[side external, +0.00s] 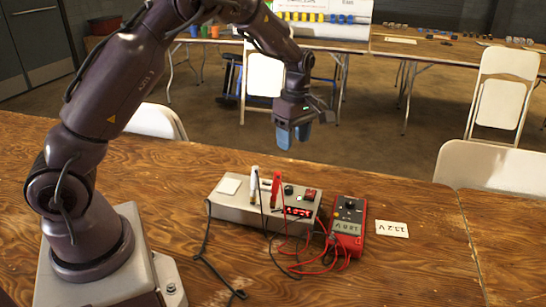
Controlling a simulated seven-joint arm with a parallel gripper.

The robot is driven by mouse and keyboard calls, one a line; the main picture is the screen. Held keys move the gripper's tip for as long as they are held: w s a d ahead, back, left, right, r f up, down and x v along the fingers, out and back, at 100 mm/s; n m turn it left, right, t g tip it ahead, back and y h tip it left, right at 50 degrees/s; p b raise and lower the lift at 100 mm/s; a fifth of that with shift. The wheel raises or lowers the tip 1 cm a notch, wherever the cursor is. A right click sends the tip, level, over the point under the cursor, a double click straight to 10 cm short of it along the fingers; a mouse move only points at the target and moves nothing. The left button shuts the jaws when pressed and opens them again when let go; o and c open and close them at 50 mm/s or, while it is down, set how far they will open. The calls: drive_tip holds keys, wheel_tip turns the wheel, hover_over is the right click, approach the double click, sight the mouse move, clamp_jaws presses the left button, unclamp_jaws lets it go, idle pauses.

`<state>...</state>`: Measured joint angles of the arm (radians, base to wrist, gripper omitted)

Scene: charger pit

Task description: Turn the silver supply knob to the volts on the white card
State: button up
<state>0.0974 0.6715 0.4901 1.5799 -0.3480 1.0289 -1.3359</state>
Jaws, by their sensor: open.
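The grey supply box (232,212) sits on the wooden table, with a red lit display (298,211) at its right front. I cannot clearly pick out the silver knob among the small parts on its top. A white-handled probe (254,186) and a red-handled probe (276,188) stand upright at the box. The white card (392,229) lies flat to the right; its small print looks like "13.2 V", but I cannot be sure. My gripper (294,135), with blue fingers pointing down, is open and empty, raised above and beyond the box, touching nothing.
A red multimeter (347,226) lies between box and card; its small display is hard to read. Red and black leads loop over the table in front of the box. A blank pale square (229,186) is on the box's left top. Bare table (420,275) lies at right front.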

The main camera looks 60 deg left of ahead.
drive_tip(key=s+m, duration=0.2)
drive_tip(key=m, duration=0.9)
drive_tip(key=s+d+f+m, duration=0.1)
drive_tip(key=s+m, duration=0.1)
drive_tip(key=m, duration=0.9)
drive_tip(key=s+d+f+m, duration=0.1)
drive_tip(key=s+m, duration=0.1)
drive_tip(key=m, duration=0.9)
drive_tip(key=shift+s+d, duration=0.2)
drive_tip(key=shift+d, duration=0.05)
drive_tip(key=m, duration=0.4)
drive_tip(key=shift+s+d+t, duration=0.25)
drive_tip(key=shift+t, duration=0.05)
